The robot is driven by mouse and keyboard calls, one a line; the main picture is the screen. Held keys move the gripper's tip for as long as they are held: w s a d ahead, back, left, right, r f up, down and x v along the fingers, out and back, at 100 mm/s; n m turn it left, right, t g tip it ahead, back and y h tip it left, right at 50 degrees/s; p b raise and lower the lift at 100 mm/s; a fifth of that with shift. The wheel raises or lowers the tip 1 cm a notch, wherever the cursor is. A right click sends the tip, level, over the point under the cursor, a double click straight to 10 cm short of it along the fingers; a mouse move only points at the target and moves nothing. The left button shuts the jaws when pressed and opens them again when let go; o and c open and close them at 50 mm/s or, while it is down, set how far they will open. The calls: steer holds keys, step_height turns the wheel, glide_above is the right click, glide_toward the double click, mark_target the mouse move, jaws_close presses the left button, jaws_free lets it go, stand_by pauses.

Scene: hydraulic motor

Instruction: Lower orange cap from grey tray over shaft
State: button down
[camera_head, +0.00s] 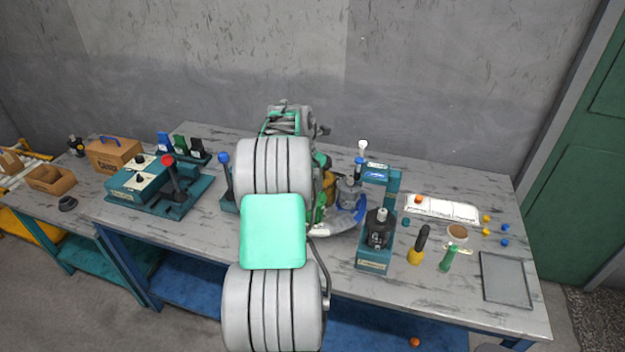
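A small orange cap-like piece (418,199) sits at the left end of a white tray or sheet (455,210) on the right half of the table. The grey tray (507,280) at the right front looks empty. A dark motor body (378,230) stands on a teal base, with a short light shaft (382,213) pointing up and nothing seen over it. My arm covers the middle of the view. My gripper is mostly hidden behind it, around the table's middle, left of the motor. Its fingers cannot be made out.
A yellow-and-black tool (419,246) and a green bottle-like item (449,258) stand right of the motor. Several small yellow and blue pieces lie near the right edge. A blue-and-grey fixture (352,194) stands behind the motor.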

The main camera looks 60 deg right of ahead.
steer(key=shift+f, duration=0.3)
steer(key=c, duration=0.9)
jaws_free()
steer(key=shift+c, duration=0.2)
steer(key=shift+o, duration=0.4)
steer(key=o, duration=0.4)
steer(key=shift+r, duration=0.1)
